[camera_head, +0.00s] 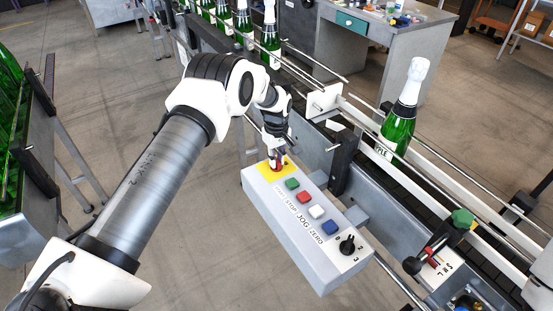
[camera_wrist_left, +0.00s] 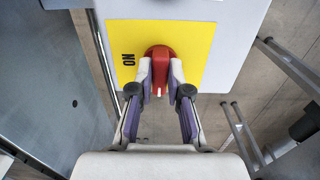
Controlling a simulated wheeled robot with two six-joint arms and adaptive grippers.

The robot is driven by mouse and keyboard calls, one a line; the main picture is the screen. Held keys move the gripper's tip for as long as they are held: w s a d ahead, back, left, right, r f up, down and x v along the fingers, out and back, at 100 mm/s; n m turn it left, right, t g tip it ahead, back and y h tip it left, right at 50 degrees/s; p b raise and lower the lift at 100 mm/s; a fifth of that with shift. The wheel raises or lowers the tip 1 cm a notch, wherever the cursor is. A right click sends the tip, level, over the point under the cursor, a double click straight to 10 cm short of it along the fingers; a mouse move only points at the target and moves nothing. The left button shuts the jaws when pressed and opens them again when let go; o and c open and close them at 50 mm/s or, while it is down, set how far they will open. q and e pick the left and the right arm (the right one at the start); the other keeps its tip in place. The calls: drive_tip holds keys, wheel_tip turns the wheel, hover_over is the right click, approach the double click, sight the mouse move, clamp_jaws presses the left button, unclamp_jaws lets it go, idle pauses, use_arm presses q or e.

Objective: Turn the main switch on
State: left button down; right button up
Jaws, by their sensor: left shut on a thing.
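The main switch is a red rotary knob (camera_wrist_left: 160,62) on a yellow plate (camera_wrist_left: 198,38), at the far left end of the grey control box (camera_head: 318,268). In the left wrist view its grip bar stands upright in the picture, and the "ON" lettering is to its left, turned sideways. My left gripper (camera_wrist_left: 160,86) has one finger on each side of the bar and is shut on it. In the head view the left gripper (camera_head: 276,158) comes down on the yellow plate and partly hides the red knob. My right gripper does not show.
Beside the switch the box carries a green button (camera_head: 292,184), a red button (camera_head: 304,197), a white button (camera_head: 317,211), a blue button (camera_head: 330,227) and a black selector (camera_head: 347,245). A conveyor with a green bottle (camera_head: 398,122) runs behind the box.

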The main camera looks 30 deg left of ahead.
use_arm(q)
drive_tip(key=shift+f, duration=0.15)
drive_tip(key=m+b, duration=0.2)
drive_tip(key=m, duration=0.1)
drive_tip(key=shift+s+f, duration=0.1)
drive_tip(key=m+b, duration=0.1)
drive_tip(key=m, duration=0.3)
drive_tip(key=shift+m+b, duration=0.35)
drive_tip(key=shift+m, duration=0.05)
drive_tip(key=m+b, duration=0.1)
drive_tip(key=m, duration=0.4)
drive_tip(key=shift+m, duration=0.3)
drive_tip(key=shift+s+m+b, duration=0.1)
drive_tip(key=shift+m+b, duration=0.2)
drive_tip(key=shift+m, duration=1.9)
drive_tip(key=c, duration=1.1)
unclamp_jaws()
drive_tip(key=shift+w, duration=0.2)
